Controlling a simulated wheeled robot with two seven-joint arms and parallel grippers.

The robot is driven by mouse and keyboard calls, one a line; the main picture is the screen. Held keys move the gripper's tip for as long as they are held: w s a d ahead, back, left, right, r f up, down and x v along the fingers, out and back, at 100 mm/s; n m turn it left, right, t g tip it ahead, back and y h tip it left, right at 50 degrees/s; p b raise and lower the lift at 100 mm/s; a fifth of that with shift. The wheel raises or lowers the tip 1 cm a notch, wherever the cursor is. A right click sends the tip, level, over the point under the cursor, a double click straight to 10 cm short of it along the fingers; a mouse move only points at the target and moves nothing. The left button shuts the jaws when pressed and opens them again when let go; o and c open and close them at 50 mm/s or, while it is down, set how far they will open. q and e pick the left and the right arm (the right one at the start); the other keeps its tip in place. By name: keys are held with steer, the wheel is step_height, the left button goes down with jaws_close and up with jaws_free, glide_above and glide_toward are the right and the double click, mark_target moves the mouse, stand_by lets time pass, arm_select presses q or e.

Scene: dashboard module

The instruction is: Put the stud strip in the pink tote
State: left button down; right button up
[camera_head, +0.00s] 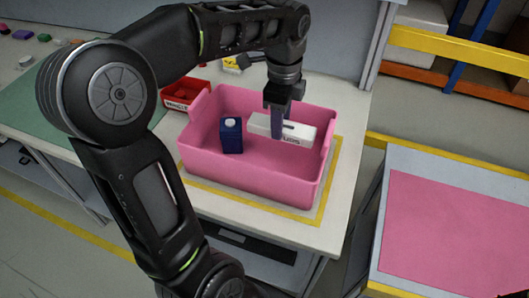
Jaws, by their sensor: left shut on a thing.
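The pink tote (245,178) stands on the light bench top, inside a yellow-bordered square. The stud strip looks to be the long white block with dark lettering (304,133), lying across the right back part of the tote's opening. My left gripper (277,132) reaches down from above and is shut on the white block. The block is inside the tote's walls, but I cannot tell whether it touches the floor. My right gripper is not in view.
A dark blue carton with a white cap (231,137) stands inside the tote, left of the white block. A red bin (181,98) sits behind the tote's left end. A separate table with a pink mat (455,235) is at the right.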

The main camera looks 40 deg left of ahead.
arm_select(q)
glide_above(278, 160)
steer(key=shift+f, duration=3.1)
steer(key=shift+f, duration=1.85)
steer(key=shift+f, duration=0.15)
steer(key=c, duration=0.8)
jaws_free()
